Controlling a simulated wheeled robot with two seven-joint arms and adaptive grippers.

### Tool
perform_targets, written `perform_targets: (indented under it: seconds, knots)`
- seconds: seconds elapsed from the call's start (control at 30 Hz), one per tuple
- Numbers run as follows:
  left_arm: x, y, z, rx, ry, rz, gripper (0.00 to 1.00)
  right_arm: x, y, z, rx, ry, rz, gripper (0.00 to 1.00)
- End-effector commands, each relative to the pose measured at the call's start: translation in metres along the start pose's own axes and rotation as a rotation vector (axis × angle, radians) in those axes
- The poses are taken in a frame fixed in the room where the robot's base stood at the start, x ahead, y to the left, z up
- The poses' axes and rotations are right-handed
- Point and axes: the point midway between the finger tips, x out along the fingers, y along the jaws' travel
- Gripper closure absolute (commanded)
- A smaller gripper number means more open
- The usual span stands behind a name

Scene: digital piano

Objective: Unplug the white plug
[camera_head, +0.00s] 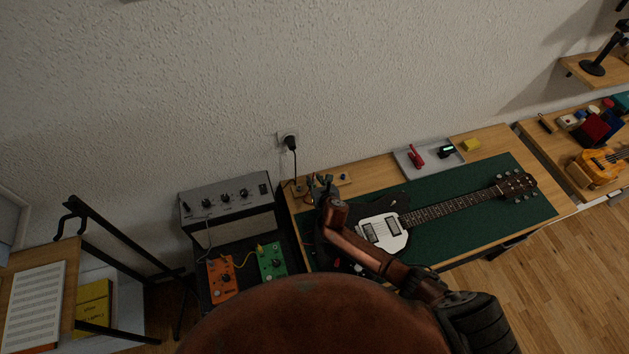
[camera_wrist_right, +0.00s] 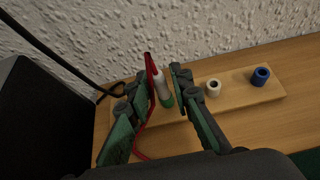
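In the right wrist view, a white plug (camera_wrist_right: 162,85) with a red cable (camera_wrist_right: 149,66) stands tilted at a green socket ring (camera_wrist_right: 169,101) on a wooden strip (camera_wrist_right: 236,96). My right gripper (camera_wrist_right: 164,76) is open, with one finger on each side of the plug. The left finger is close to the plug and cable; whether it touches cannot be told. In the head view my right gripper (camera_head: 322,186) is over the table's left back corner and hides the plug. My left gripper is not in view.
The strip also bears a white socket (camera_wrist_right: 213,88) and a blue socket (camera_wrist_right: 261,76). A black wall plug (camera_head: 290,142) with its cable is behind. A guitar (camera_head: 384,231) lies on the green mat (camera_head: 470,233), right of the gripper. An amplifier (camera_head: 228,205) stands at left.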

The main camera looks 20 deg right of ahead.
Motion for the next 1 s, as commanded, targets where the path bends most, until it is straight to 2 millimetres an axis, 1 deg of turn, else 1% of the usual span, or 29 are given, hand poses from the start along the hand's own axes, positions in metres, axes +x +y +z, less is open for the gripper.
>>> perform_targets:
  seconds: [0.03, 0.27, 0.67, 1.0]
  knots:
    - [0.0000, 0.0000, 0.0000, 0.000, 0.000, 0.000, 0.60, 0.0000, 0.0000, -0.0002, 0.000, 0.000, 0.000, 0.85]
    - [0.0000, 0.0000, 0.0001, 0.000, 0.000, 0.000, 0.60, 0.0000, 0.0000, -0.0003, 0.000, 0.000, 0.000, 1.00]
    - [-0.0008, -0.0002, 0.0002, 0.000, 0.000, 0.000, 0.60, -0.0005, -0.0004, 0.0005, 0.000, 0.000, -0.001, 1.00]
    - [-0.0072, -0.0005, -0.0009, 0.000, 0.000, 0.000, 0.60, -0.0035, -0.0002, 0.0061, -0.001, 0.000, 0.000, 1.00]
